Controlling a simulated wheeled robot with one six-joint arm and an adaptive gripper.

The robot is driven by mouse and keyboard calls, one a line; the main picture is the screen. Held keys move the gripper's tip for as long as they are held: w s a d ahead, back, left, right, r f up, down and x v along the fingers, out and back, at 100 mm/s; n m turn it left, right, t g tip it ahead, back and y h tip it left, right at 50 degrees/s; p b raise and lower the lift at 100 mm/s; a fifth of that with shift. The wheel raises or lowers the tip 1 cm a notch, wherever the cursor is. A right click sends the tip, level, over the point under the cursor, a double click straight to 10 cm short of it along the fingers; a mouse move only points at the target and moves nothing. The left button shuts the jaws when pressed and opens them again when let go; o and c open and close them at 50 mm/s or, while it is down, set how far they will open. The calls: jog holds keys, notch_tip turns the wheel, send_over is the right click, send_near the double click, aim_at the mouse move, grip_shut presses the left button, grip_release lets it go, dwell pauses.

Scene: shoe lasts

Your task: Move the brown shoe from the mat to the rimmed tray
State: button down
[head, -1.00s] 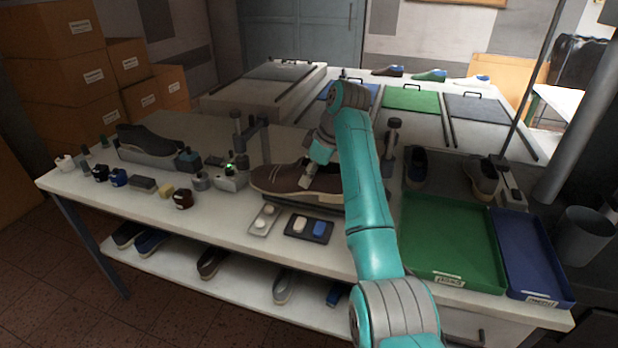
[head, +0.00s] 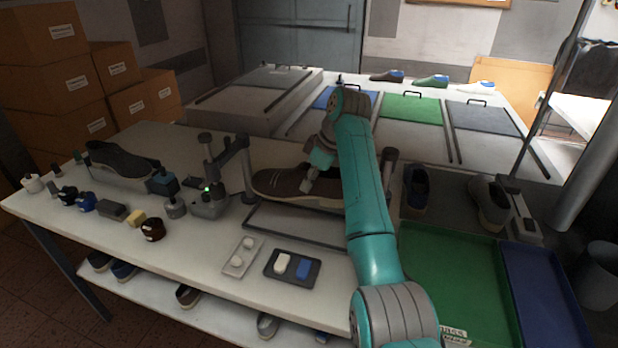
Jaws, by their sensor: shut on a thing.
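The brown shoe (head: 280,181) has a pale sole and lies lengthwise across the middle of the work table, toe to the left. My gripper (head: 312,178) is shut on its upper near the middle. My teal arm hides the shoe's right end. A dark-edged grey mat (head: 290,223) shows below and in front of the shoe; I cannot tell whether the sole touches it. Two rimmed trays lie at the right: a green tray (head: 455,275) and a blue tray (head: 543,300). Both look empty.
A small post device with a green light (head: 208,195) stands left of the shoe. A dark tray with white and blue pieces (head: 293,266) lies in front. A dark shoe (head: 118,160) stands at the left. Two shoes (head: 417,185) (head: 488,200) stand behind the trays.

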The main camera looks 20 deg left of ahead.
jog(key=shift+f, duration=5.55)
jog(key=shift+f, duration=0.25)
jog(key=c, duration=1.1)
grip_release()
jog(key=shift+f, duration=0.1)
notch_tip(320, 180, up, 10)
jog(key=shift+r, duration=0.1)
jog(key=shift+s, duration=0.15)
